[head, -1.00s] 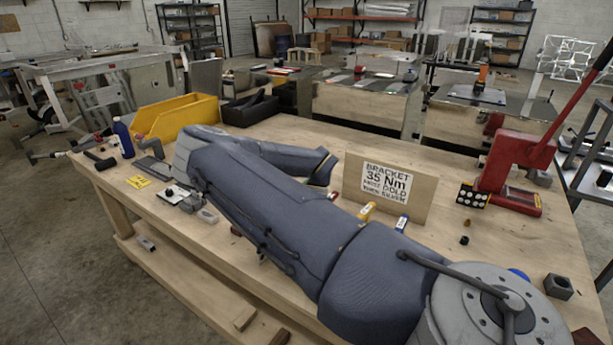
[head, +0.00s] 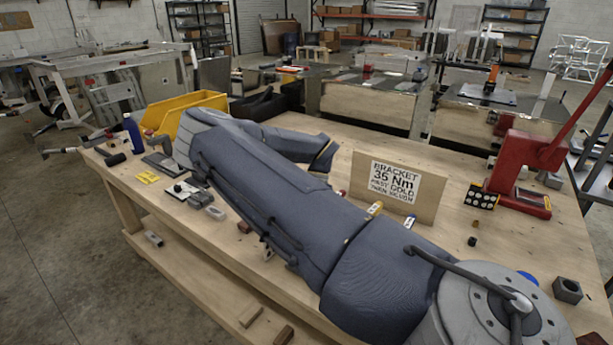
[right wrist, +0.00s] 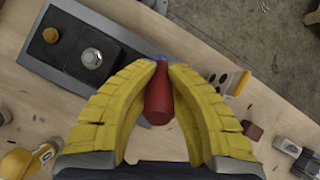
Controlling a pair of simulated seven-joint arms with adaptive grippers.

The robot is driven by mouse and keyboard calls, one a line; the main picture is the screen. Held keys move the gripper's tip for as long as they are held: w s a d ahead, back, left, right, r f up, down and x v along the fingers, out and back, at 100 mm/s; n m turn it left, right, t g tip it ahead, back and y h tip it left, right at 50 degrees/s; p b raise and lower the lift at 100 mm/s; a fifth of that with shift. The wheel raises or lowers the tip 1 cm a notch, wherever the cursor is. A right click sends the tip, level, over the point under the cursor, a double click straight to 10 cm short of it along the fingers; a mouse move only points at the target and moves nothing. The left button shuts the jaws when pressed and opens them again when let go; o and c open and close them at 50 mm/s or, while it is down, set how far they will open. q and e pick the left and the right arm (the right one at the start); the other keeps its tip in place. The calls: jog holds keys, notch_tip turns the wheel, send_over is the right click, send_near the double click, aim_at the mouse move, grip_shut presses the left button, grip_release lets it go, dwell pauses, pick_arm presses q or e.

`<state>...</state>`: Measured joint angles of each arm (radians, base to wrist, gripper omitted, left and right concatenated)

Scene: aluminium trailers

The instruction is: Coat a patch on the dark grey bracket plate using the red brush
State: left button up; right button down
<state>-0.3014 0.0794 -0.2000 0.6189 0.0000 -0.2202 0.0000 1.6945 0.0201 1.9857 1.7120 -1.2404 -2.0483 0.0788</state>
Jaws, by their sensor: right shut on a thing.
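The red brush (right wrist: 158,98) shows in the right wrist view as a red handle between the two yellow fingers of my right gripper (right wrist: 160,72), which is shut on it. A little blue shows at the fingertips; the bristles cannot be made out. The dark grey bracket plate (right wrist: 65,38) lies at the upper left of that view, with a silver bolt and an orange-brown knob on a darker pad. The gripper is to the right of the bolt; its height above the plate is unclear. In the head view my right arm hides its gripper. My left gripper is not in view.
A wooden sign (head: 431,200) stands on the workbench (head: 350,140) beyond my arm, by a red press (head: 523,160). A yellow bin (head: 185,113) and blue bottle (head: 133,135) stand at the far left. Small loose parts lie around the plate in the wrist view.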

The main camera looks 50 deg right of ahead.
jog(key=shift+r, duration=2.6)
